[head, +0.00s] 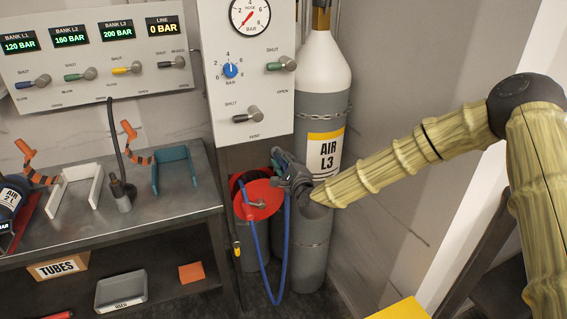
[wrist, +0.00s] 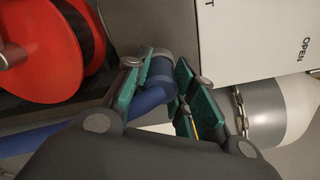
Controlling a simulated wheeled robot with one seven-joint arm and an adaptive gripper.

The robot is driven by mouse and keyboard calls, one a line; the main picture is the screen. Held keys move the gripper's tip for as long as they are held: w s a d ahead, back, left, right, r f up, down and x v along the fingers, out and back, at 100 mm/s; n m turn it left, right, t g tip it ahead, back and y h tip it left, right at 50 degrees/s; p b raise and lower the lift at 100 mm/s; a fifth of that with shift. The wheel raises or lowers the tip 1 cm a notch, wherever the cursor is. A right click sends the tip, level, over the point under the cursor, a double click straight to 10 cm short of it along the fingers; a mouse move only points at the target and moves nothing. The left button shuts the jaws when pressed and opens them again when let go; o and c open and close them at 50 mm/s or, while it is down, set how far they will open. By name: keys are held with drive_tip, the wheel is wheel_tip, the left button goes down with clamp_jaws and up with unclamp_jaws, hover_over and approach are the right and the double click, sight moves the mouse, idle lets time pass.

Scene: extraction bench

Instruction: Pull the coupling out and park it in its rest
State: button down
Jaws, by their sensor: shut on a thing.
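My gripper (head: 287,172) is beside the red hose reel (head: 262,199), below the white panel and in front of the AIR L3 cylinder. In the wrist view my gripper (wrist: 163,85) has its green-padded fingers closed around a blue-grey cylindrical piece at the end of the blue hose, which looks like the coupling (wrist: 161,72). The blue hose (wrist: 40,138) runs off to the left from it. In the head view the fingers hide the coupling, and the blue hose (head: 284,255) hangs in a loop below. I cannot tell whether the coupling is still seated in anything. I cannot pick out its rest.
The AIR L3 cylinder (head: 324,125) stands close behind my gripper, held by chains. The white valve panel (head: 250,85) is just above. A bench (head: 90,232) at left carries white and teal cradles and a black hose with a grey fitting (head: 121,193).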

drive_tip(key=c, duration=1.1)
unclamp_jaws()
drive_tip(key=v, duration=1.2)
drive_tip(key=shift+d+f, duration=0.1)
drive_tip(key=shift+d, duration=0.05)
